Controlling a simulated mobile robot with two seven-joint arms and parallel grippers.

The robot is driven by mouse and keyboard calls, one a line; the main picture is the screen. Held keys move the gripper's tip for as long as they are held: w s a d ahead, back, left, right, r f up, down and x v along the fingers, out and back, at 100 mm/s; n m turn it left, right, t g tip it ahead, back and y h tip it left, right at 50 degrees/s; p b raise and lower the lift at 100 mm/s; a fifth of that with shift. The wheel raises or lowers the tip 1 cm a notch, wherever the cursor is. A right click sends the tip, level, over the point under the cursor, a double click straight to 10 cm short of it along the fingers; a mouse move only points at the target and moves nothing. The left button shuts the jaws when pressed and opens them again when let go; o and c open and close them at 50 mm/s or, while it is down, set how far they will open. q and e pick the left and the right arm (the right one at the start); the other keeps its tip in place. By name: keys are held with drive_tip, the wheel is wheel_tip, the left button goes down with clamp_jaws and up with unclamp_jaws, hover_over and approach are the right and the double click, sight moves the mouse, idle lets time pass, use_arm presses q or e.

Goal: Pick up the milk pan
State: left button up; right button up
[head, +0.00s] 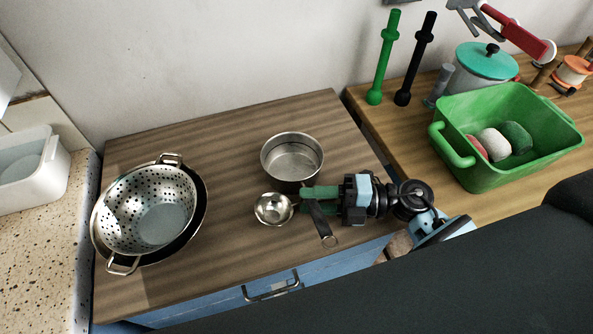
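The milk pan (292,153), a small round steel pan, stands upright near the middle of the wooden-topped cabinet. Its dark handle (319,218) points toward the front edge and ends in a ring. My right gripper (303,198) reaches in from the right, its two green fingers at the handle just in front of the pan. The handle passes across the fingers and partly shows between them. I cannot tell whether they are closed on it. My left gripper is not in view.
A small steel bowl or ladle (273,208) lies just left of the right fingertips. A steel colander (150,208) sits in a dark pan on the left. A green basin (470,168) with several rounded things stands on the right-hand table. The back of the cabinet top is clear.

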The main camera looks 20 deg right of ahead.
drive_tip(key=shift+x, duration=1.35)
drive_tip(key=shift+c, duration=0.5)
clamp_jaws()
drive_tip(key=shift+r, duration=0.1)
